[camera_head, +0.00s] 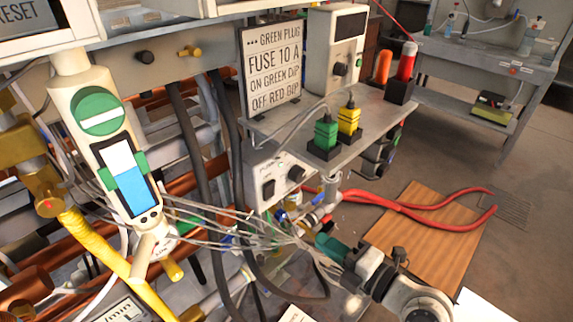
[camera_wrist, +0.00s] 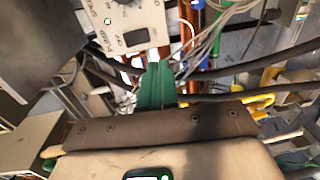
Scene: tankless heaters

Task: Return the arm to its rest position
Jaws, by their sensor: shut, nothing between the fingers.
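My gripper (camera_head: 324,242) is in the lower middle of the head view, with my arm reaching in from the lower right. Its green fingers lie close to a bundle of thin grey wires and metal pipe fittings; I cannot tell whether they touch. In the wrist view, the green fingers of my gripper (camera_wrist: 155,70) are together with nothing between them. They point towards a pale control box (camera_wrist: 135,22) with a knob and a dark switch.
A metal shelf (camera_head: 372,123) above my gripper holds a green plug (camera_head: 326,132), a yellow plug (camera_head: 349,118) and a sign (camera_head: 273,65). Pipes and black hoses (camera_head: 190,130) crowd the left. Open floor is at right.

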